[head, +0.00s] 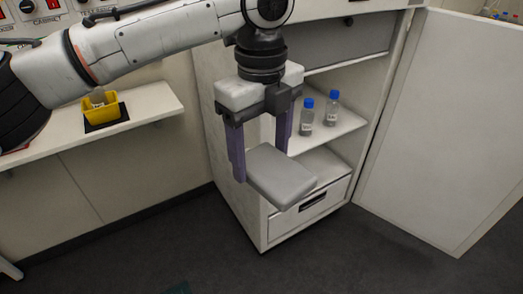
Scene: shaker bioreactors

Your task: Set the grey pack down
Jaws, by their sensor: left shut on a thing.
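The grey pack (280,177) is a flat, rounded light-grey slab in the middle of the head view. My left gripper (262,160) comes down from above with its two purple fingers around the pack's left end, and is shut on it. The pack is held tilted, in front of the lower part of an open white cabinet (225,150). The picture does not show clearly whether the pack touches the cabinet. My right gripper is not in view.
Two clear bottles with blue caps, one at the front (306,118) and one behind (332,108), stand on the cabinet's middle shelf (345,125). The open door (440,120) stands at right. A yellow bin (100,110) sits on a left wall shelf (155,103).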

